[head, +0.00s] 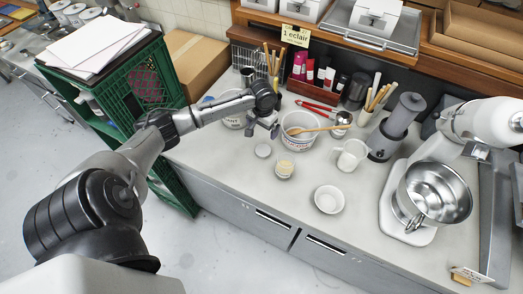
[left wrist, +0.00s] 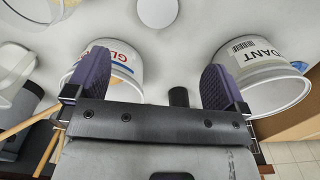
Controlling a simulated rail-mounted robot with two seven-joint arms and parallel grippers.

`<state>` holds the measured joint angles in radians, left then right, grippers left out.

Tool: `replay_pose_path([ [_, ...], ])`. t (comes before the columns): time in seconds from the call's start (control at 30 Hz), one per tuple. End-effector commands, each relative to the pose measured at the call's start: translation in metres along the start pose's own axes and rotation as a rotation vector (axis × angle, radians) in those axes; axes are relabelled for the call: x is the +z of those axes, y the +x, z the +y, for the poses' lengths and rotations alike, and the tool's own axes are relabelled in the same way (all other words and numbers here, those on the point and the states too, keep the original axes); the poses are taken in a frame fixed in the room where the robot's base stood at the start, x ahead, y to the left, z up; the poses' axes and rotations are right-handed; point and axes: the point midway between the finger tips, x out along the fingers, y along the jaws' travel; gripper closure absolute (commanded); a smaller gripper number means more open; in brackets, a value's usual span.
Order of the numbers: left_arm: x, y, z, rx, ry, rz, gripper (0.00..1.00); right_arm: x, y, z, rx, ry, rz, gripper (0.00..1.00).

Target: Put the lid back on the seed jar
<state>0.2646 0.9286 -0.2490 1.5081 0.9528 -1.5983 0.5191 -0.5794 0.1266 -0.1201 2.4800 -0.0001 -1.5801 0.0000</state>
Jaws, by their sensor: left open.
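My left gripper (head: 262,129) is open and empty, above the worktop behind the lid, between two white tubs. Its purple finger pads (left wrist: 157,84) stand wide apart with nothing between them. My right gripper is out of view.
A white tub (head: 300,128) with a wooden spoon across it stands right of the gripper; a second tub (head: 232,118) stands left. The worktop's front left is clear.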

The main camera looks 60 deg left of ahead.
Motion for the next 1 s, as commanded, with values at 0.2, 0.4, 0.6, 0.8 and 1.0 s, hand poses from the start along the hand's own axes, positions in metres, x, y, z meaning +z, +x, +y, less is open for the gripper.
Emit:
replay_pose_path([
  [0.2, 0.000, 0.000, 0.000, -0.001, -0.008, 0.001, 0.01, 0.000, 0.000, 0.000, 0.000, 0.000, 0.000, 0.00],
  [0.4, 0.000, 0.002, 0.000, -0.001, -0.007, 0.001, 0.01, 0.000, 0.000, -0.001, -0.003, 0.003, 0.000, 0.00],
  [0.6, 0.001, 0.029, 0.001, 0.000, -0.008, -0.002, 0.01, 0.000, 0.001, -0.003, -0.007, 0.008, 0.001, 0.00],
  [0.8, 0.001, 0.063, 0.001, 0.000, -0.008, -0.001, 0.01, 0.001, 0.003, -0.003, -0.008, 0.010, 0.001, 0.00],
  [1.0, 0.000, 0.082, 0.001, -0.001, -0.007, 0.001, 0.01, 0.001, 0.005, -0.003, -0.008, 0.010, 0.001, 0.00],
])
